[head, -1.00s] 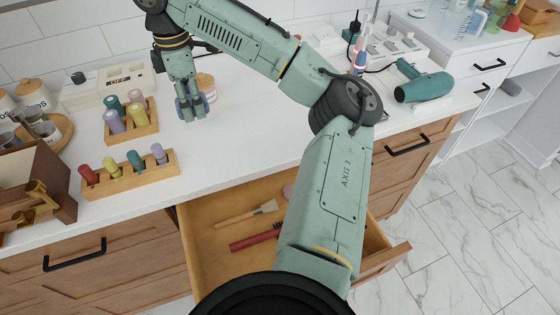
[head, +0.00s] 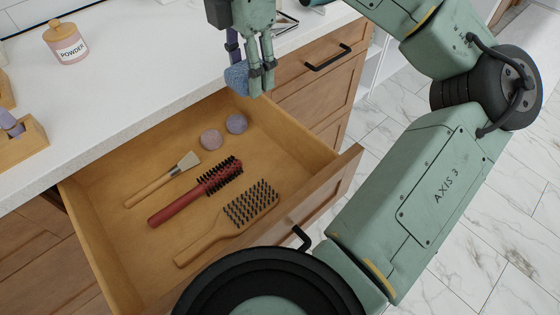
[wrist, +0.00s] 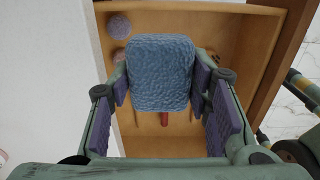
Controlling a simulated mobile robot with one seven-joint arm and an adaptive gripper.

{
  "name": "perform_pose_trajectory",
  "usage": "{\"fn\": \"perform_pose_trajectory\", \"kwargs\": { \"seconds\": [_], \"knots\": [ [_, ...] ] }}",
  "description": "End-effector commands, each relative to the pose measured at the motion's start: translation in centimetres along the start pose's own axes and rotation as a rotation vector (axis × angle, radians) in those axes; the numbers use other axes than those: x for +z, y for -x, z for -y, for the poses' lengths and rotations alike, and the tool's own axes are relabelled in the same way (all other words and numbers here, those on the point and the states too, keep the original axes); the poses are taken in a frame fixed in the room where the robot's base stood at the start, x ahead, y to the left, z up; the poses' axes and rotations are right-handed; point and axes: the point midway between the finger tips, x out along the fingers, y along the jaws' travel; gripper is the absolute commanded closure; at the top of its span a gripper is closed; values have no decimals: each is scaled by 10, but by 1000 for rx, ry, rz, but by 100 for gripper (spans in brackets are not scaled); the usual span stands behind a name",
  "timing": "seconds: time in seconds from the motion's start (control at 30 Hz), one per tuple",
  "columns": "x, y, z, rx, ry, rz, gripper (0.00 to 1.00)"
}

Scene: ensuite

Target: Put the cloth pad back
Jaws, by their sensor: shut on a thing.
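The cloth pad is blue and textured; it shows in the wrist view (wrist: 160,75) between the two purple-lined fingers, and in the head view (head: 237,77). My gripper (head: 255,78) is shut on the pad and holds it above the back right corner of the open wooden drawer (head: 105,215). In the wrist view the drawer floor lies below the pad, which hides part of it. In the head view the pad is partly hidden behind the fingers.
The drawer holds a wooden-handled brush (head: 160,180), a red round brush (head: 195,191), a paddle brush (head: 235,220) and two small round puffs (head: 211,139), (head: 236,124). A powder jar (head: 66,43) stands on the white counter (head: 120,85). The drawer's left floor has bare room.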

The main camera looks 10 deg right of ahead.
Motion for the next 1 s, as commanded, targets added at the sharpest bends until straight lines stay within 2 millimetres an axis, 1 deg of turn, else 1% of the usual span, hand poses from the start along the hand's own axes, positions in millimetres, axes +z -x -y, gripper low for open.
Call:
{"fn": "perform_pose_trajectory", "kwargs": {
  "seconds": [0.03, 0.07, 0.17, 0.4, 0.53, 0.63, 0.83, 1.0],
  "knots": [
    [0, -5, 3, -2, 6, 3, 81],
    [0, -8, 5, -3, 8, 2, 81],
    [0, -22, 7, -5, 13, -1, 81],
    [0, -83, 8, -7, 9, 1, 81],
    [0, -114, 7, -6, 8, 1, 81],
    [0, -129, 7, -5, 10, 1, 81],
    [0, -146, 6, -5, 9, 1, 81],
    [0, -173, 7, -6, 8, 1, 81]
  ]
}}
